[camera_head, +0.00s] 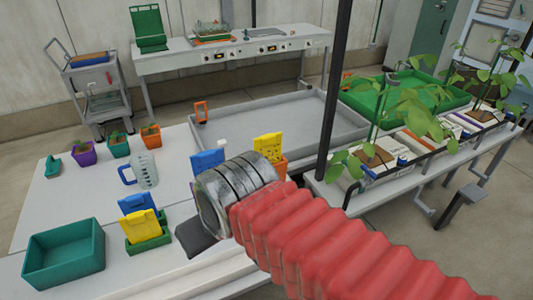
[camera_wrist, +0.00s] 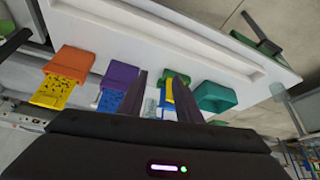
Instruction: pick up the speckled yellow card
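The speckled yellow card (camera_head: 268,147) stands upright in an orange holder (camera_head: 281,166), just behind my wrist in the head view; my arm hides part of the holder. In the wrist view the dark-speckled yellow card (camera_wrist: 53,92) and its orange holder (camera_wrist: 72,62) are at the left. My gripper (camera_wrist: 162,78) is open, its two dark fingers apart and apparently empty. In the wrist view the fingers appear between a purple holder (camera_wrist: 120,77) and a green holder, right of the speckled card. In the head view my gripper's fingertips are mostly hidden.
A blue card (camera_head: 208,160) stands left of the speckled one. A plain yellow card (camera_head: 143,226) and another blue card (camera_head: 136,203) stand in front. A teal bin (camera_head: 64,254), a measuring jug (camera_head: 146,170) and a dark post (camera_head: 335,80) are nearby. The left tabletop has clear room.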

